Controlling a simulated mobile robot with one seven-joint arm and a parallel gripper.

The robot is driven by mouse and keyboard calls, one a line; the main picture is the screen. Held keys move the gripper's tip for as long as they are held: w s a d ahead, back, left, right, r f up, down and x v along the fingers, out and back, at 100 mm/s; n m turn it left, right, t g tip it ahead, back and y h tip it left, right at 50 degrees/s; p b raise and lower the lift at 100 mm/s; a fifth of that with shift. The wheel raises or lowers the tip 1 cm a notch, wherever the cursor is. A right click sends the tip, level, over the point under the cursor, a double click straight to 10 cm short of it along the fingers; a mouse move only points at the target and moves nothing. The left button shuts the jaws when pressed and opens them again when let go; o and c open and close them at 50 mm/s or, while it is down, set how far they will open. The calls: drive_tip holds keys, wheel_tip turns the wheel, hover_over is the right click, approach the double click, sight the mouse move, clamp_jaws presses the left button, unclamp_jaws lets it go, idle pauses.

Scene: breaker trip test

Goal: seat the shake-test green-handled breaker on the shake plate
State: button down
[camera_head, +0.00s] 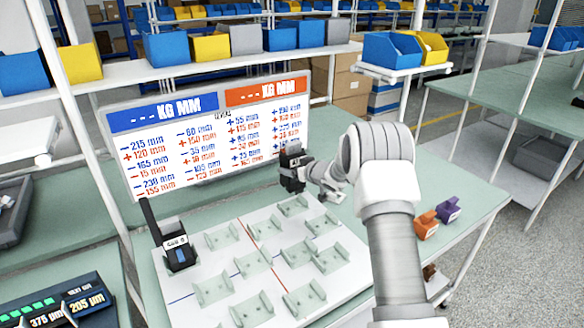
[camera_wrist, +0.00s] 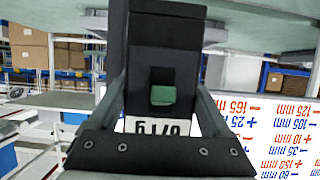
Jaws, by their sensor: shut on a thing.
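The green-handled breaker is a black block. In the wrist view the block (camera_wrist: 165,45) fills the centre, with its small green handle (camera_wrist: 162,95) and a white label that appears upside down. My gripper (camera_wrist: 160,118) has a finger on each side of it and is shut on it. In the head view, the dark breaker (camera_head: 291,168) is held up near the back right of the white plate, before the sign; its green handle is not visible there. The white plate (camera_head: 190,302) has several clear, empty-looking cradles and red and blue lines. I cannot tell whether it is the shake plate.
A black unit (camera_head: 179,254) with a tall upright piece stands at the plate's left. Orange (camera_head: 426,226) and purple (camera_head: 448,209) blocks sit to the right of my arm. A sign board (camera_head: 215,130) stands behind the plate. A readout box (camera_head: 62,305) is at lower left.

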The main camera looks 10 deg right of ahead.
drive_tip(key=shift+r, duration=0.2)
drive_tip(key=shift+f+b, duration=2)
drive_tip(key=shift+f, duration=0.95)
drive_tip(key=shift+f+b, duration=1.25)
drive_tip(key=shift+f, duration=0.6)
drive_tip(key=shift+c, duration=0.4)
unclamp_jaws()
drive_tip(key=shift+o, duration=0.4)
drive_tip(key=shift+s+f, duration=0.1)
drive_tip(key=shift+f, duration=0.05)
drive_tip(key=v, duration=1.7)
drive_tip(key=shift+d+r, duration=0.2)
drive_tip(key=shift+r, duration=0.05)
drive_tip(key=shift+s, duration=0.1)
